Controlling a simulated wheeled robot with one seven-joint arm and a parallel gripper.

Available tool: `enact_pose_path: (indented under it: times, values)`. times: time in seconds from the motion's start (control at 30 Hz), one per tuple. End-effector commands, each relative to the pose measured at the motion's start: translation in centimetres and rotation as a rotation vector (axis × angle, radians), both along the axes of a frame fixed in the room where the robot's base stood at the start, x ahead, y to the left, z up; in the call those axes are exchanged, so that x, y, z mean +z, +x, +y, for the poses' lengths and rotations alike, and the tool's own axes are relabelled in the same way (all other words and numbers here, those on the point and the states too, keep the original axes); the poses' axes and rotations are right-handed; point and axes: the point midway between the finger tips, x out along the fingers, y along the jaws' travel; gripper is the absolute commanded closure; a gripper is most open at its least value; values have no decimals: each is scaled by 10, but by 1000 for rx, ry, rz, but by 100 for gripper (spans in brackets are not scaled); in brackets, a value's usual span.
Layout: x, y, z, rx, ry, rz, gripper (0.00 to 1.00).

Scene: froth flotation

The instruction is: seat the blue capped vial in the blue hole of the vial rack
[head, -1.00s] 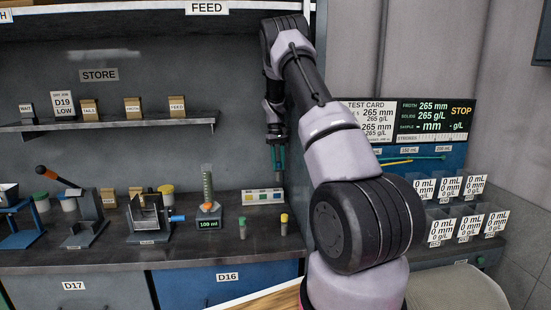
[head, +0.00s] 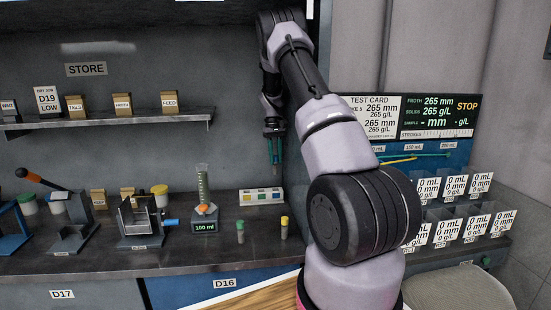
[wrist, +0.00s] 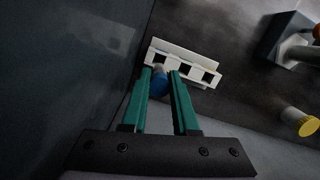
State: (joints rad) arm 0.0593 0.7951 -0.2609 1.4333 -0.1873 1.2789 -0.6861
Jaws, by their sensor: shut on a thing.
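The held vial shows small below the fingers in the head view (head: 275,169). The white rack (wrist: 177,50) lies beyond the fingertips, with three square dark holes in a row. The vial lines up near the left-hand hole in the wrist view, apparently still above the rack. Hole colours cannot be told in the wrist view.
A green capped vial (head: 240,231) and a yellow capped vial (head: 284,228) stand on the bench before the rack. A measuring cylinder on a scale (head: 204,222) stands left of it. A dark wall panel is close at the right.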

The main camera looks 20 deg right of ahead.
Motion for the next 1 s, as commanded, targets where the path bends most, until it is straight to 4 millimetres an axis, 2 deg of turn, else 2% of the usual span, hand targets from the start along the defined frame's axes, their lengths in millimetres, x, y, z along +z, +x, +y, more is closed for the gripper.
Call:
enact_pose_path:
  times: [0.17, 0.7, 1.0]
  values:
    - [-3, -2, 0, 0, 1, 1, 100]
    - [-50, -2, 0, 1, 0, 2, 100]
    - [-58, -2, 0, 0, 0, 0, 100]
